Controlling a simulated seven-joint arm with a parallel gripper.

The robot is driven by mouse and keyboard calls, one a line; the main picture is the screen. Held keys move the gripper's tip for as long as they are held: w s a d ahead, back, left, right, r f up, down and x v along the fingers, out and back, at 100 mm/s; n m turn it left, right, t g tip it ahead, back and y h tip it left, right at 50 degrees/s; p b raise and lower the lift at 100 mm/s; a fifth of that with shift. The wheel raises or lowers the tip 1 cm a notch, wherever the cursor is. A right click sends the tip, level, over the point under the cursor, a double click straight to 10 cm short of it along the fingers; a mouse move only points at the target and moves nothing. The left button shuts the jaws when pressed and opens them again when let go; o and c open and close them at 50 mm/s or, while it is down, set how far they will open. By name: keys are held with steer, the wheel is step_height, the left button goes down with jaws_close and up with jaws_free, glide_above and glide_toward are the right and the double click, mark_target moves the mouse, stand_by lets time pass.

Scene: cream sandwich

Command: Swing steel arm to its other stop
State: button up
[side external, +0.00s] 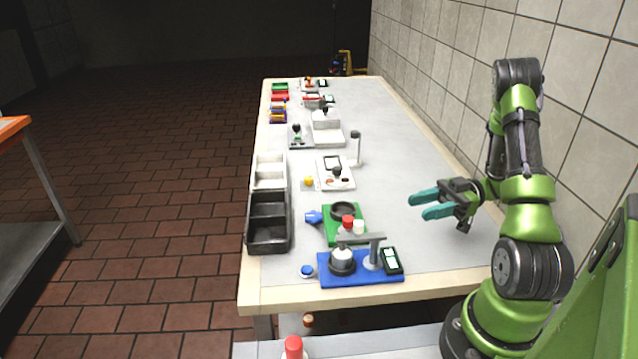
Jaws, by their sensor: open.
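A grey steel arm (362,239) sits on top of an upright post (373,257) on a blue base (353,280). It points left from the post and its free end is over a rounded metal piece (342,262). I cannot tell whether the arm touches that piece, and no stop can be made out at this size. My gripper (415,206) has teal fingers, is open and empty, and hangs above the table to the right of and behind the steel arm, clear of it.
A dark device with a pale screen (391,260) is at the base's right end. A black tray (250,228) stands at left. A tiled wall bounds the right; table between my gripper and the boards is clear.

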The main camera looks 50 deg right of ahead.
mark_target(363, 223)
steer(key=x, duration=1.6)
steer(key=shift+w+a, duration=0.15)
steer(key=shift+a, duration=0.1)
jaws_close()
